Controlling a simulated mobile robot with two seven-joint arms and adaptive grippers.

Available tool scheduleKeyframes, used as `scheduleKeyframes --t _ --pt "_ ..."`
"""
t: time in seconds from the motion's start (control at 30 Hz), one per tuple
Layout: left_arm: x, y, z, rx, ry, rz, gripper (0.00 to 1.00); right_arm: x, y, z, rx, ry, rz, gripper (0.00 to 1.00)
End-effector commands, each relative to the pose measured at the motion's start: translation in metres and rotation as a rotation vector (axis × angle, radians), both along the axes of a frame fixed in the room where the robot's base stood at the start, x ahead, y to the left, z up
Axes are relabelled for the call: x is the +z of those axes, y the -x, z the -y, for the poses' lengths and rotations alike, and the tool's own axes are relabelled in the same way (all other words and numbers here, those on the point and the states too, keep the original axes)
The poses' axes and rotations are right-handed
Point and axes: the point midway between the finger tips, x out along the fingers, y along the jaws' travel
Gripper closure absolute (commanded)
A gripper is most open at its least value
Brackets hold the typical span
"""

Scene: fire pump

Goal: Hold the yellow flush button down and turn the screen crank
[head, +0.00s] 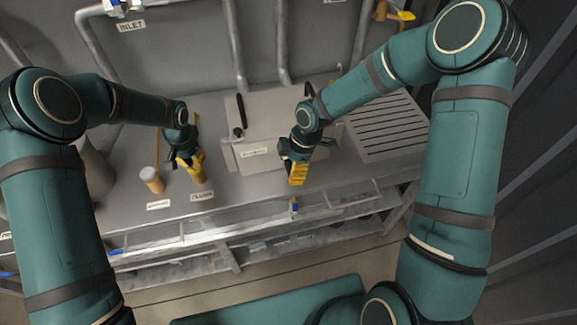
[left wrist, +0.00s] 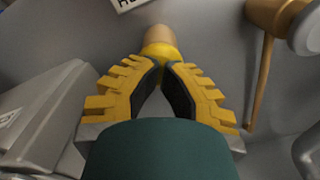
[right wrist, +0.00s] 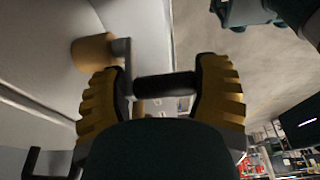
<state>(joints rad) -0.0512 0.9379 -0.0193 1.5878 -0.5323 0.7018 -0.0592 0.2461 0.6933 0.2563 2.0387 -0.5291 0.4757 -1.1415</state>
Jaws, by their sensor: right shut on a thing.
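The flush button (left wrist: 162,51) has a yellow band on a tan post and stands just past the fingertips of my left gripper (left wrist: 163,68). The left fingers are closed together, tips at the yellow part; I cannot tell how far it is pressed. In the head view my left gripper (head: 194,164) is over the tan post (head: 201,180), covering its top. My right gripper (right wrist: 166,88) is shut on the black handle of the screen crank (right wrist: 165,86), which lies across between its fingers. In the head view my right gripper (head: 297,173) hides most of the crank.
A tan post with a pale top (head: 151,178) stands left of the flush button. A labelled flat panel (head: 255,152) with a black lever (head: 240,115) lies between the grippers. A slotted grate (head: 385,127) is at right. An open lower shelf (head: 235,240) runs along the front.

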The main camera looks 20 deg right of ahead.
Motion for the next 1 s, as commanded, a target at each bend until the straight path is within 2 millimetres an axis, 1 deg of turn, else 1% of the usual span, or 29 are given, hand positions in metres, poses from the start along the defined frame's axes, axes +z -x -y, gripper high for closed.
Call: scheduleKeyframes --t 0.03,0.3,0.73,0.77,0.8,1.0 --pt "-0.0017 0.0012 -0.0007 0.000 -0.001 -0.004 1.00 -0.0054 0.0080 0.0032 -0.003 -0.011 -0.026 0.69" --pt "-0.0018 0.0013 -0.0009 0.000 -0.002 -0.005 1.00 -0.0044 0.0074 0.0050 -0.001 -0.057 -0.021 0.69" --pt "-0.0017 0.0012 -0.0011 0.001 -0.002 -0.003 1.00 -0.0042 0.0072 0.0059 -0.001 -0.060 -0.020 0.70" --pt "-0.0017 0.0011 -0.0012 0.001 -0.002 -0.003 1.00 -0.0042 0.0072 0.0060 -0.001 -0.060 -0.020 0.24" --pt "-0.0017 0.0011 -0.0012 0.001 -0.002 -0.003 1.00 -0.0040 0.0071 0.0060 -0.001 -0.060 -0.020 0.10" --pt "-0.0016 0.0013 -0.0007 0.000 -0.001 -0.004 1.00 -0.0024 0.0046 0.0049 -0.001 -0.062 -0.012 0.09"
